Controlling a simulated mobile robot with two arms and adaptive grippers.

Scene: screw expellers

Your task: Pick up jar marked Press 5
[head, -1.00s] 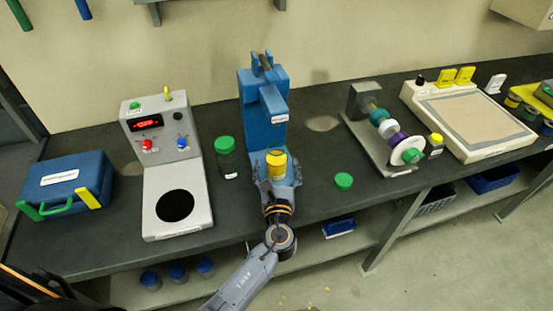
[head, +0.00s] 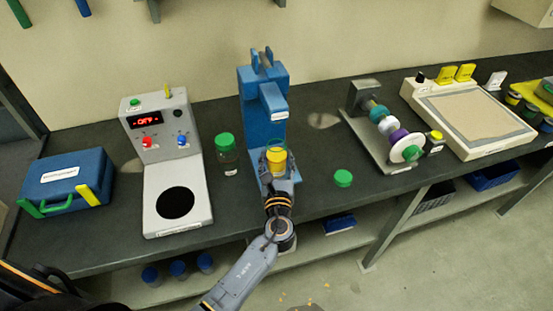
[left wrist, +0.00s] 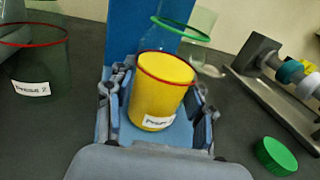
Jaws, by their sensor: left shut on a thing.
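A jar with yellow contents (head: 276,160) stands upright at the foot of the blue press (head: 263,110). In the left wrist view the yellow jar (left wrist: 160,90) has a red rim and a white label reading "Press" with an unclear last character. My left gripper (head: 277,172) is around its sides and shut on it; its fingers show left and right of the jar in the left wrist view (left wrist: 158,112). A clear cylinder with a green ring (left wrist: 182,30) shows just behind the jar. My right gripper is out of view.
A green-lidded jar (head: 227,155) stands left of the press; its label reads "Press 2" in the left wrist view (left wrist: 38,88). A loose green lid (head: 343,178) lies to the right. A grey machine (head: 170,170) and blue case (head: 66,185) stand left, a grey rack (head: 366,140) right.

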